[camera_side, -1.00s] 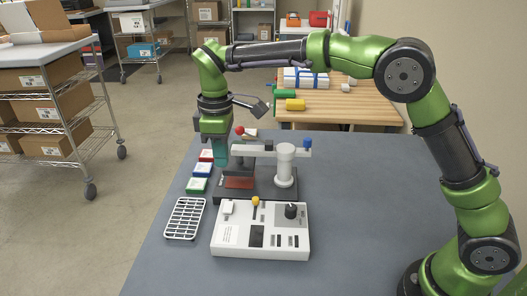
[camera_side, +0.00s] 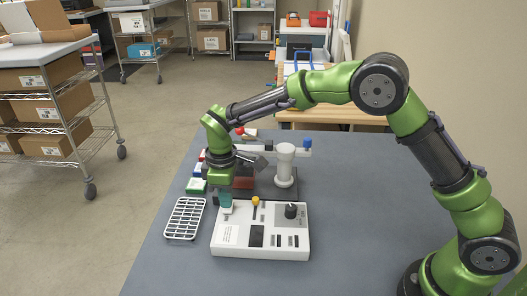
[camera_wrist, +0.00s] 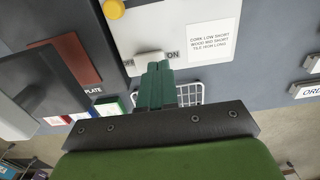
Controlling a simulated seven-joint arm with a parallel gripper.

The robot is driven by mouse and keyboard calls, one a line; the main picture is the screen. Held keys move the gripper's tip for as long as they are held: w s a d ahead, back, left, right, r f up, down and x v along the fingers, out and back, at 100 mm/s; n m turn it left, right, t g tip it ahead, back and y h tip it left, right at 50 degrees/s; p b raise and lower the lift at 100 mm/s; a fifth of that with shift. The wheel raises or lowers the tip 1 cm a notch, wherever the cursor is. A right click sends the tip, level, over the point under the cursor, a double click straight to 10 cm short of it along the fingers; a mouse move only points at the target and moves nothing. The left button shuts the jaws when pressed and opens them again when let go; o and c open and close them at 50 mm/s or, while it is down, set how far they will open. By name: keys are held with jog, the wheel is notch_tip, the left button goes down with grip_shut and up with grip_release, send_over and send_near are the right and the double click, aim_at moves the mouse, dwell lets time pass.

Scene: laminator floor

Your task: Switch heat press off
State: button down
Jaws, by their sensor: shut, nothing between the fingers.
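The heat press stands on the grey table, with a white post (camera_side: 285,165) and a dark base. Its white control box (camera_side: 260,240) is in front of it, with a yellow-topped lever (camera_side: 256,200) and a black knob (camera_side: 291,211). My gripper (camera_side: 226,208) is shut and empty, its teal fingers pointing down at the box's back left corner, over the white switch. In the wrist view the shut fingers (camera_wrist: 157,70) partly cover the pale switch (camera_wrist: 147,62). An "ON" label shows to its right. Contact and the switch's position cannot be told.
A white rack (camera_side: 184,218) lies left of the box. Small colored boxes (camera_side: 196,186) sit behind it, partly hidden by my gripper. The table's front left is clear.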

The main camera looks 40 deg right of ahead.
jog(key=shift+f, duration=0.75)
jog(key=shift+w+d+r, duration=0.3)
jog(key=shift+w+d, duration=0.25)
notch_tip(320, 180, up, 14)
jog(key=w+d, duration=0.1)
jog(key=shift+w+d, duration=0.2)
